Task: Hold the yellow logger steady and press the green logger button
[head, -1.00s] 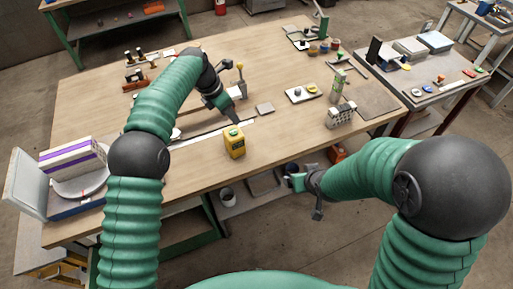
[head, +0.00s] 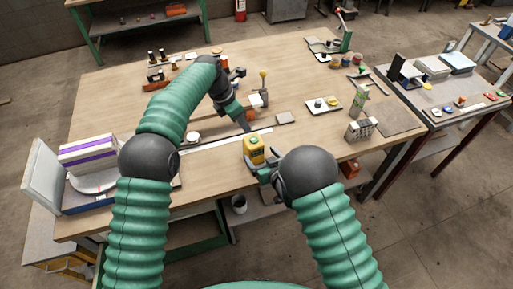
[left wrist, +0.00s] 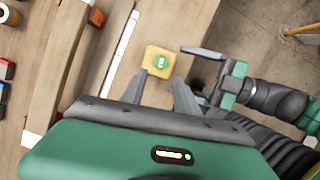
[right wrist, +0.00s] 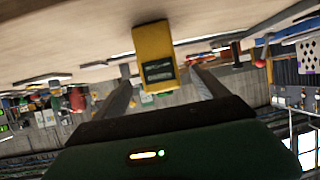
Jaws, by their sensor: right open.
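The yellow logger (head: 253,150) stands upright near the front edge of the wooden table. Its green button (left wrist: 162,61) shows on its top in the left wrist view. My left gripper (head: 247,129) is open and empty, just behind and above the logger; its fingers (left wrist: 160,90) point towards it in its wrist view. My right gripper (head: 262,172) is at the table's front edge, close in front of the logger. It is open: in the right wrist view the logger (right wrist: 154,55) appears between its spread fingers (right wrist: 163,88), with no clear contact. My right forearm partly hides this gripper.
A white strip (head: 225,141) lies behind the logger. A perforated hollow block (head: 360,129) stands to the right, near a small tray (head: 324,106). A box with a purple stripe (head: 88,154) stands on the left. The tabletop right of the logger is mostly clear.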

